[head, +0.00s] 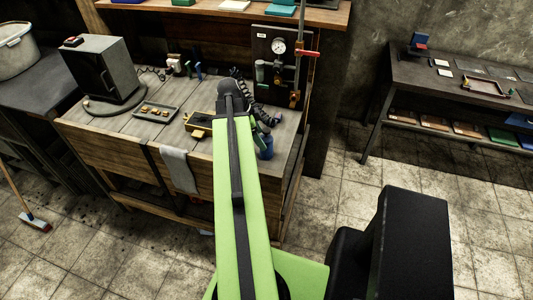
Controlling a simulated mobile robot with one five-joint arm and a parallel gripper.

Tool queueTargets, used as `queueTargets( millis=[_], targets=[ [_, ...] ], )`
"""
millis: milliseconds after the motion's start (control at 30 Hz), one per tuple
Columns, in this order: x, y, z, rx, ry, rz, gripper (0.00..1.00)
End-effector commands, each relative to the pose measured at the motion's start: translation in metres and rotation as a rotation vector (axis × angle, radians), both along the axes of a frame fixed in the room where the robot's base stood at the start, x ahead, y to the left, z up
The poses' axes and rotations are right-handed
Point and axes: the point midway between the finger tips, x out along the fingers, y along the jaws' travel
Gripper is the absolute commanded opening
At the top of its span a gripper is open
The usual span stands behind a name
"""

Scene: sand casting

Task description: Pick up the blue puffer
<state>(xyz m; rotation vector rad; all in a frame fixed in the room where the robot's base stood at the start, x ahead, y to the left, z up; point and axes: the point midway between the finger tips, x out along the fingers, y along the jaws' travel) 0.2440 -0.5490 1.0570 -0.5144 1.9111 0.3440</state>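A small rounded blue object (266,149), which looks like the blue puffer, is at the right end of the wooden workbench (205,147). My green arm partly covers the area just left of it. My arm reaches up over the bench to a dark joint (232,92). Beyond that, dark and green parts lie close beside the blue object. My gripper's fingers cannot be made out there. I cannot tell whether they touch the blue object.
A grey box-shaped machine (101,70) and a small tray (155,113) stand on the bench's left. A gauge panel (272,60) with a vertical pipe stands behind. A grey cloth (178,168) hangs in front. Tiled floor is open at right.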

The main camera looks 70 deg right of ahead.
Motion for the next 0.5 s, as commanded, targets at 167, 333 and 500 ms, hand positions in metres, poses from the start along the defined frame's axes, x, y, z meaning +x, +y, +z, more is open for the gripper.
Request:
queueTargets(
  millis=[167, 333, 500],
  targets=[
    [-0.002, -0.001, -0.004, 0.000, 0.000, 0.001, 0.74],
    [-0.010, -0.006, -0.027, 0.000, 0.000, 0.001, 0.74],
    [-0.020, -0.012, -0.051, 0.000, 0.000, 0.001, 0.74]
  ],
)
